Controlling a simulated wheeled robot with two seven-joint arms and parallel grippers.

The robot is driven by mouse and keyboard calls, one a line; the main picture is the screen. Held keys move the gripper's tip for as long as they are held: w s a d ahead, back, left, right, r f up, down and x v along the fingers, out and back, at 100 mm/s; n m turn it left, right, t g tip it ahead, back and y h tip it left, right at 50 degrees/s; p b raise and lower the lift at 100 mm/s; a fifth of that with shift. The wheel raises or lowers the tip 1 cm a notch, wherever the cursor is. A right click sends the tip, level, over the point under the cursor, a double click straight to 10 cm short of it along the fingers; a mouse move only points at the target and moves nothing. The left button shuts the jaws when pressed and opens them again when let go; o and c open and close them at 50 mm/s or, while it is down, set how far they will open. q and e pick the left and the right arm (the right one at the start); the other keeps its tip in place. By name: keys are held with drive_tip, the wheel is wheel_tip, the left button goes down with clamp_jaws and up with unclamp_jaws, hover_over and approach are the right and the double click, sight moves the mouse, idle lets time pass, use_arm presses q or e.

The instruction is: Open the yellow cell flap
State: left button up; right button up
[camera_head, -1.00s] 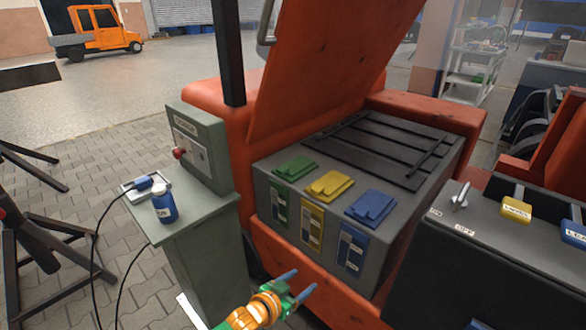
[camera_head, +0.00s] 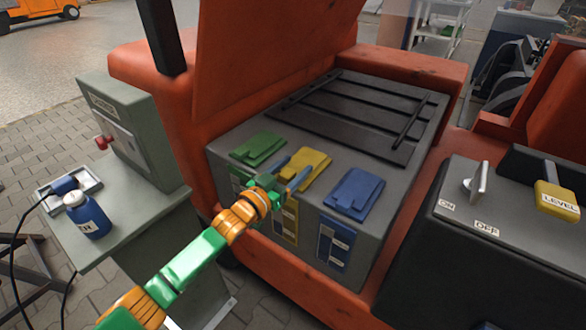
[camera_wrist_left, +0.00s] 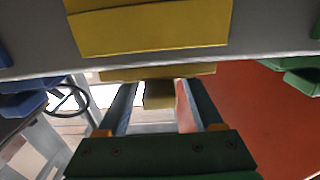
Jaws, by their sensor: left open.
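The yellow cell flap (camera_head: 313,160) lies flat, closed, on top of the grey battery box (camera_head: 395,212), between the green flap (camera_head: 258,148) and the blue flap (camera_head: 354,192). My left gripper (camera_head: 290,171) is open at the front edge of the yellow flap, its blue fingers pointing over it. In the left wrist view the yellow flap (camera_wrist_left: 150,30) fills the top, and its small front tab (camera_wrist_left: 159,94) sits between the open fingers (camera_wrist_left: 162,108). I cannot tell whether the fingers touch it. My right gripper is not in view.
The raised orange lid (camera_head: 275,60) stands behind the box's left side. A grey cabinet (camera_head: 145,225) with a blue bottle (camera_head: 87,215) is at left. A dark control panel (camera_head: 500,215) with a yellow lever (camera_head: 556,198) is at right.

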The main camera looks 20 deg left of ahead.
use_arm(q)
drive_tip(key=shift+r, duration=0.1)
drive_tip(key=shift+c, duration=0.2)
clamp_jaws()
idle(1.2)
